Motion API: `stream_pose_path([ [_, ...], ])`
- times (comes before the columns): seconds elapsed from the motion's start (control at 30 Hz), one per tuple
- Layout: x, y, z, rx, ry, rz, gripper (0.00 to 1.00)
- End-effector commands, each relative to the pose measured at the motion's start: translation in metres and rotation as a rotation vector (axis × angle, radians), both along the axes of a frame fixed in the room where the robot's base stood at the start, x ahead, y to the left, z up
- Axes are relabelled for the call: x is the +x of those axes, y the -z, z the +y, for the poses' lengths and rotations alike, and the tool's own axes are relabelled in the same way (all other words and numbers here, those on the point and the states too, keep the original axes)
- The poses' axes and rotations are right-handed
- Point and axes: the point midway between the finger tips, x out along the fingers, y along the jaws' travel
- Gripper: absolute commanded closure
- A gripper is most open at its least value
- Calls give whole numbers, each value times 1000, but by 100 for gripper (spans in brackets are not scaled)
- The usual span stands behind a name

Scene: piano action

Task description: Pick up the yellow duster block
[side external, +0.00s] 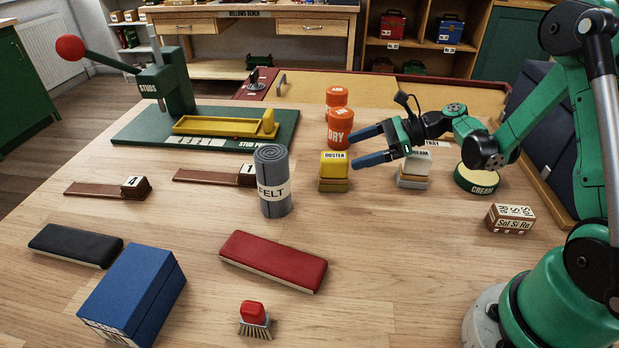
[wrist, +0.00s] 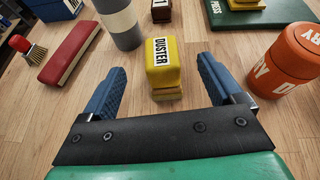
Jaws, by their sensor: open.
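The yellow duster block (side external: 334,166) stands upright on the wooden table, with a white label reading DUSTER and a tan lower part. In the wrist view the duster block (wrist: 163,66) is just beyond the fingertips, roughly centred between them. My gripper (side external: 368,146) is open and empty, its two blue fingers pointing left toward the block. In the wrist view my gripper (wrist: 163,78) shows one finger on each side with a clear gap. I see no contact between fingers and block.
An orange DRY canister (side external: 340,128) stands close behind the block. A grey felt roll (side external: 272,178) stands to its left. A cream-labelled block (side external: 413,170) sits right, under my gripper. A red felt-topped bar (side external: 272,260) lies in front. The table right of the bar is clear.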

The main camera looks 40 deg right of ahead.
Motion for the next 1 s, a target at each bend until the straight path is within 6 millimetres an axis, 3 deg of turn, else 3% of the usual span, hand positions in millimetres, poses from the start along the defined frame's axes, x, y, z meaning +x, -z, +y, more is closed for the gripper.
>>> stream_pose_path([
  [0.17, 4, 6, 2, 56, 18, 18, 13],
  [0.5, 30, 22, 34, 53, 16, 18, 13],
  [0.83, 33, 24, 37, 52, 20, 18, 13],
  [1.0, 33, 24, 37, 51, 19, 17, 61],
])
